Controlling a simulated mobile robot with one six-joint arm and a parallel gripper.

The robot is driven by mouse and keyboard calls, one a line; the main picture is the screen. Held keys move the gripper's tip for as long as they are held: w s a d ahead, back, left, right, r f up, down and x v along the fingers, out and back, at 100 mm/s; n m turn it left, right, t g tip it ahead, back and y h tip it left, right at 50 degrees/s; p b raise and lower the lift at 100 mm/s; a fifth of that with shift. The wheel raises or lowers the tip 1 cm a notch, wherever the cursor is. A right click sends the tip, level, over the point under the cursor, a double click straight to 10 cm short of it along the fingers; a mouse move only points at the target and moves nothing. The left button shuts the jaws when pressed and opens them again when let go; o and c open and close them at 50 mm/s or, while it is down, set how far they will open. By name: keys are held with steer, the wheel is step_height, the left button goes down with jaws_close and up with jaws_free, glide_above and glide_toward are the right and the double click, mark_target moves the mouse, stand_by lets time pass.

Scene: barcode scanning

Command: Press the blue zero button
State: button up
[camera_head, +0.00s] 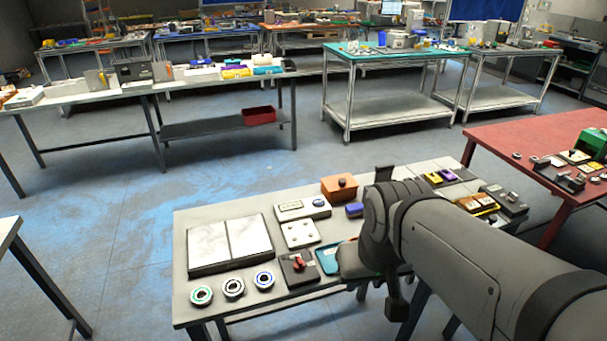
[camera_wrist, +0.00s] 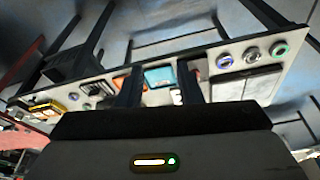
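A round blue-ringed button (camera_head: 264,280) lies on the grey table (camera_head: 190,305) near its front edge, right of a black-ringed one (camera_head: 233,288) and a green-ringed one (camera_head: 201,295). The blue-ringed button also shows in the wrist view (camera_wrist: 225,61). No zero mark is readable. A small white device with a display (camera_head: 302,208) stands further back. My gripper (camera_wrist: 158,78) has its two dark fingers apart with nothing held between them. It is over the table, to the right of the blue-ringed button in the head view, where my arm partly hides it.
A dark block with a red part (camera_head: 299,268) and a teal tray (camera_head: 328,260) lie between the blue-ringed button and my arm. A white panelled board (camera_head: 230,243) lies behind the buttons. An orange box (camera_head: 339,187) stands at the back.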

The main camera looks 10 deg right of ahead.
jaws_close()
stand_by(1.5)
